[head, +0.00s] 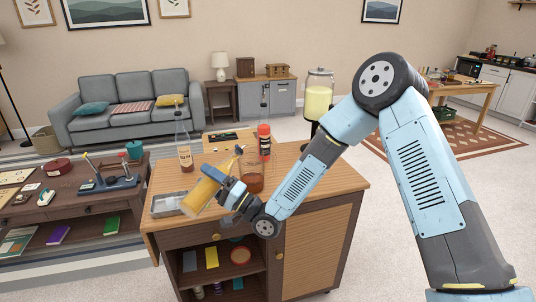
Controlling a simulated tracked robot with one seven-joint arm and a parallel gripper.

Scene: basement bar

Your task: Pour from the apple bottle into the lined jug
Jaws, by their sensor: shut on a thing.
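My gripper (226,183) is shut on the apple bottle (203,196), which holds yellow-orange contents. The bottle is strongly tilted, its base at the lower left and its neck up to the right. It is held above the cabinet top, left of the jug. The lined jug (252,182) is clear and stands upright on the cabinet top with reddish-brown liquid inside. The bottle's neck end is close to the jug's rim; I cannot tell whether it is over the opening or whether liquid flows. My gripper partly covers the bottle, and any line on the jug is too small to see.
A metal tray (168,206) lies at the cabinet top's left edge. A drink dispenser (319,98) stands behind. The wooden top (318,178) is clear at right.

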